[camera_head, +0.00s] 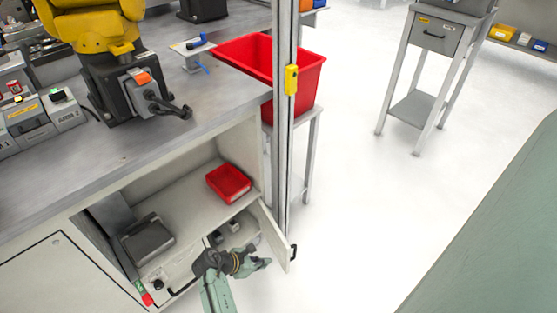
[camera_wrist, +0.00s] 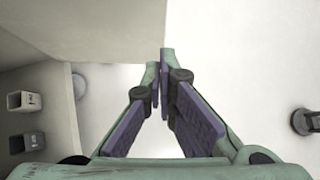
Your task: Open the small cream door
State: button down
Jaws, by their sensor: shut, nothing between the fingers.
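The small cream door (camera_head: 276,238) stands partly open, swung outward from the right side of the cabinet. Its black handle (camera_head: 293,252) is on the outer face at the free edge. My gripper (camera_head: 266,263) is at the inner side of the door, low by its free edge. In the wrist view my gripper (camera_wrist: 163,62) has its fingers together with nothing between them. A cream panel (camera_wrist: 95,32), apparently the door's inner face, lies just beyond and left of the fingertips. Whether they touch it I cannot tell.
Two small dark boxes (camera_wrist: 25,100) (camera_wrist: 28,142) stand inside the cabinet. A red bin (camera_head: 228,182) and a grey case (camera_head: 148,240) are on the upper shelf. A metal post (camera_head: 283,130) rises behind the door. The floor (camera_head: 370,210) to the right is clear.

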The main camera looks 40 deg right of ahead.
aim_at(286, 256)
jog(key=d+f, duration=0.1)
jog(key=d, duration=0.2)
jog(key=d+f, duration=0.1)
jog(key=d, duration=0.1)
jog(key=shift+s+d+f, duration=0.1)
jog(key=shift+s+f, duration=0.2)
jog(key=shift+s, duration=0.1)
jog(key=shift+d+p, duration=0.35)
jog(key=shift+d, duration=0.35)
jog(key=shift+s+d, duration=0.1)
jog(key=s+d+p, duration=0.1)
jog(key=d, duration=0.6)
jog(key=shift+s+d, duration=0.3)
jog(key=shift+d, duration=0.05)
